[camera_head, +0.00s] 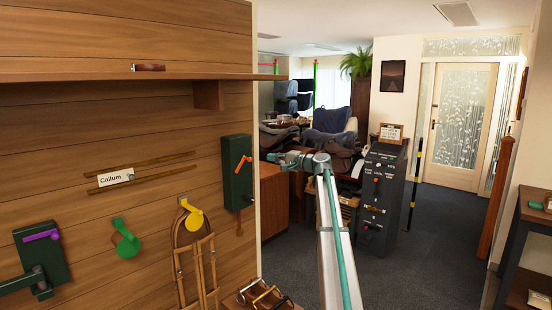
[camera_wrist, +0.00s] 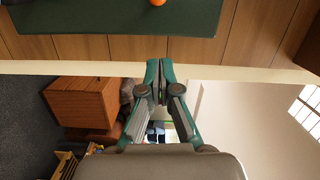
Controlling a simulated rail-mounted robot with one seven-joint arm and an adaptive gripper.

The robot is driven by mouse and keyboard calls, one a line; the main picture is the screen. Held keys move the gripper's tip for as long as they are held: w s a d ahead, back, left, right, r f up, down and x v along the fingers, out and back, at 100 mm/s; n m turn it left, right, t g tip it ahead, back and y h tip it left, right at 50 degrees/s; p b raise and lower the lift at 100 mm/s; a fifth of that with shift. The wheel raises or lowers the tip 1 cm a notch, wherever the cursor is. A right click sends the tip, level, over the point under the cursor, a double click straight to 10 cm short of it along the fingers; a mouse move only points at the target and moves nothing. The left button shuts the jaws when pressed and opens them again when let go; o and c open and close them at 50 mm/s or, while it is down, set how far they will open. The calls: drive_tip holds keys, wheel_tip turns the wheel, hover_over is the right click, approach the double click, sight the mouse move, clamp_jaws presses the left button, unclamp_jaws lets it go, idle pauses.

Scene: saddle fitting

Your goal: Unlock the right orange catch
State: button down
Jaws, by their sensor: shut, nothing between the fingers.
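The orange catch (camera_head: 243,164) is a slanted lever on the upper part of a dark green box (camera_head: 235,190) mounted near the right end of the plank wall. In the wrist view the green box (camera_wrist: 110,18) spans the top, and a bit of orange (camera_wrist: 157,2), likely part of the catch, shows at the top edge. My gripper (camera_head: 272,157) is to the right of the box in the head view, apart from the catch. In the wrist view my gripper (camera_wrist: 160,66) has its fingertips together, with nothing between them, below the box and over the pale wall edge.
A purple catch (camera_head: 41,236) sits on another green box at the far left. A green hook (camera_head: 125,240) and a yellow hook (camera_head: 194,216) with hanging straps are on the wall. A shelf (camera_head: 120,77) juts out above. A grey cabinet (camera_head: 379,200) stands behind my arm.

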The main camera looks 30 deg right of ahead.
sight(248, 156)
drive_tip(key=w+a+p, duration=0.2)
drive_tip(key=a, duration=0.1)
drive_tip(key=w+a+p, duration=0.1)
drive_tip(key=a, duration=0.1)
drive_tip(key=shift+w+a+p, duration=0.25)
drive_tip(key=shift+w+p, duration=0.05)
drive_tip(key=shift+w, duration=0.05)
drive_tip(key=shift+s+a, duration=0.2)
drive_tip(key=shift+a+f, duration=0.1)
drive_tip(key=shift+f, duration=0.05)
drive_tip(key=shift+f+b, duration=0.1)
drive_tip(key=shift+b, duration=0.25)
